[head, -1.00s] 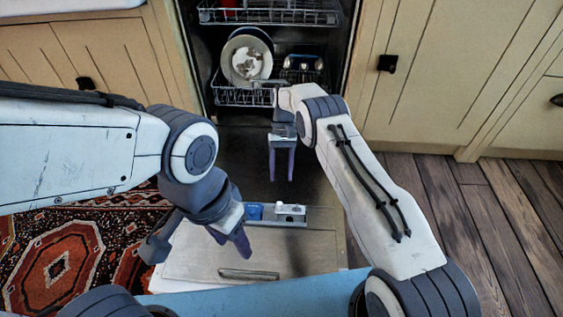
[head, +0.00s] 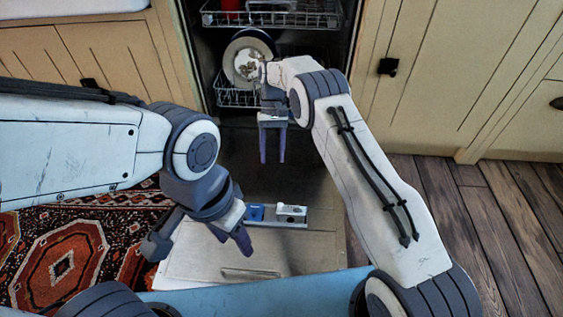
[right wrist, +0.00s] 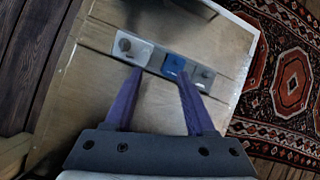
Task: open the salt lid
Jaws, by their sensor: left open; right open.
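The dispenser strip on the lowered dishwasher door holds a blue lid (head: 256,213) and a white lidded part (head: 291,209). In the right wrist view the white part (right wrist: 125,46) has a round knob, the blue lid (right wrist: 173,66) is in the middle, and a grey part (right wrist: 203,77) is at the right. I cannot tell which is the salt lid. My right gripper (head: 272,161) is open and empty above the door, farther back than the strip. My left gripper (head: 244,241) is open beside the strip's left end, partly covering it in the head view.
The dishwasher's lower rack (head: 236,97) holds a plate (head: 244,62), and the upper rack (head: 270,18) is above it. Cream cabinets (head: 455,70) flank the opening. A patterned rug (head: 65,255) lies at the left, with bare wooden floor (head: 480,210) at the right.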

